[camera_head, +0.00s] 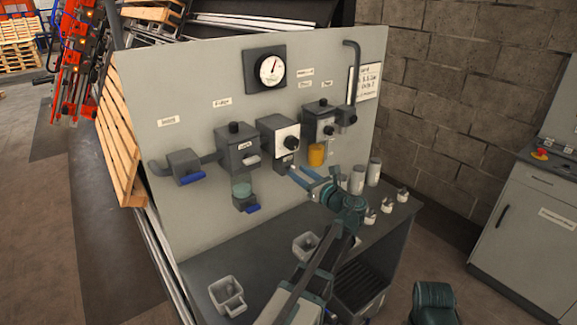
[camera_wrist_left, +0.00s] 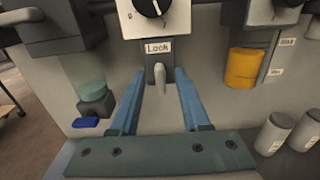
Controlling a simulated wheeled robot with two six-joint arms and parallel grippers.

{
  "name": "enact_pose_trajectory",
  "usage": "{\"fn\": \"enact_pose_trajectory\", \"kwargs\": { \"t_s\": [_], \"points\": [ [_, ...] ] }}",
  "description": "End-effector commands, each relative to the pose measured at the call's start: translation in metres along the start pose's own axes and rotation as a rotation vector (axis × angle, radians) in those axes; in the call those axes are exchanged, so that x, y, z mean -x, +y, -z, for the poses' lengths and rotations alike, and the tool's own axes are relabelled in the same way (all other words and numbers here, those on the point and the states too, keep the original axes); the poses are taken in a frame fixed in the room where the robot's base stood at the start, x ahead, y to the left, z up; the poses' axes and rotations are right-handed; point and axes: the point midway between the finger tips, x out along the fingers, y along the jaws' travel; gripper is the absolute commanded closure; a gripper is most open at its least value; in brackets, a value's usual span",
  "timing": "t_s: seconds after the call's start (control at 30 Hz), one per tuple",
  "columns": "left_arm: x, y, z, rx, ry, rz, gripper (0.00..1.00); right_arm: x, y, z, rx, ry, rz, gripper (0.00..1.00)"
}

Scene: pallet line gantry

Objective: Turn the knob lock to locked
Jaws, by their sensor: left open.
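The knob lock (camera_wrist_left: 160,80) is a small grey lever on a dark block under a "Lock" label in the left wrist view. Its lever hangs about straight down there. In the head view the lock (camera_head: 285,161) sits under the white-faced box with a round black knob, partly hidden by the fingers. My left gripper (camera_wrist_left: 160,88) is open, with one blue finger on each side of the lever and visible gaps between. In the head view my left gripper (camera_head: 301,172) reaches the panel at the lock. Contact with the lever does not show.
Above the lock is the black knob (camera_head: 287,142). An amber cup (camera_head: 316,155) hangs to the right, and a clear vessel with a blue-handled valve (camera_head: 246,204) to the left. Grey canisters (camera_head: 357,180) and a container (camera_head: 227,296) stand on the bench below.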

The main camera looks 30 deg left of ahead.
Motion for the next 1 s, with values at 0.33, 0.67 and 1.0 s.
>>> {"fn": "enact_pose_trajectory", "kwargs": {
  "t_s": [0.33, 0.67, 1.0],
  "points": [
    [-0.054, -0.001, 0.000, 0.001, 0.001, -0.002, 0.53, 0.000, 0.000, 0.000, 0.000, 0.000, 0.000, 0.50],
    [-0.064, 0.000, 0.000, 0.001, 0.001, 0.001, 0.53, 0.000, 0.000, 0.000, 0.000, 0.000, 0.000, 0.50],
    [-0.063, 0.000, 0.000, 0.001, 0.001, 0.000, 0.88, 0.000, 0.000, 0.000, 0.000, 0.000, 0.000, 0.50]
  ]
}}
